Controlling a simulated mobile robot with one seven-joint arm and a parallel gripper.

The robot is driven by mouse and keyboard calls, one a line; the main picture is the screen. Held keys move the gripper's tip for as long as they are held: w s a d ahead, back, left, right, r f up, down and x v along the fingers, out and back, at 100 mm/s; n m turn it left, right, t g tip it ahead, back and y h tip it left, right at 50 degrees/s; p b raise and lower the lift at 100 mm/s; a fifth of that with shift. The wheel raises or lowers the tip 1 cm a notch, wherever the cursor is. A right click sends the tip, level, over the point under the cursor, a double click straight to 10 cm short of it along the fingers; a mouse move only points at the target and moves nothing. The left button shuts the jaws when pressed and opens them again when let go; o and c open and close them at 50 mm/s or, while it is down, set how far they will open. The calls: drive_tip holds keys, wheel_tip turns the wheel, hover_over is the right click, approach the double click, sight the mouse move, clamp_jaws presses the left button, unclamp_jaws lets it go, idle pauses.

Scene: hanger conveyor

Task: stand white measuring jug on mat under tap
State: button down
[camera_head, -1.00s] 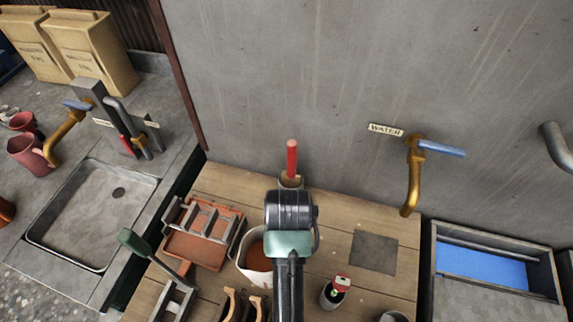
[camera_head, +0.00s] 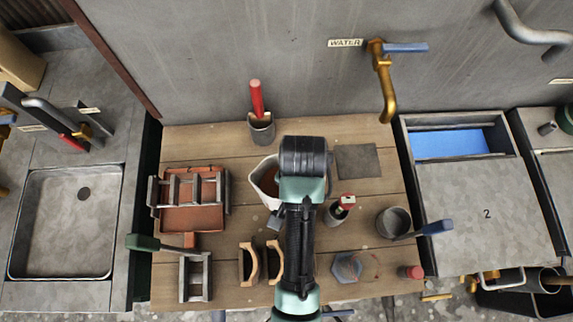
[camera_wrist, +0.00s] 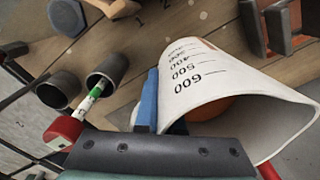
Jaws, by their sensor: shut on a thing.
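The white measuring jug (camera_head: 263,176) is left of the mat, partly hidden by my arm in the head view. In the wrist view the jug (camera_wrist: 205,85) lies sideways in the picture, with black marks 400, 500 and 600 and something orange-brown inside. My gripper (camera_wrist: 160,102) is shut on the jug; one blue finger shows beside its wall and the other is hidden. I cannot tell whether the jug's base touches the bench. The mat (camera_head: 357,161) is a bare dark grey square. The brass tap (camera_head: 384,78) with a blue handle is on the wall behind it.
A cup with a red-handled tool (camera_head: 261,130) stands behind the jug. A red tray with a grey rack (camera_head: 190,205) is at left. A small cup with a marker (camera_head: 338,212) and a grey pot (camera_head: 394,222) stand in front of the mat. A blue basin (camera_head: 450,144) is at right.

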drive_tip(key=shift+d+f, duration=0.15)
drive_tip(key=shift+f, duration=4)
drive_tip(key=shift+f, duration=0.2)
drive_tip(key=c, duration=1.1)
unclamp_jaws()
drive_tip(key=shift+o, duration=0.3)
drive_tip(key=shift+r, duration=0.1)
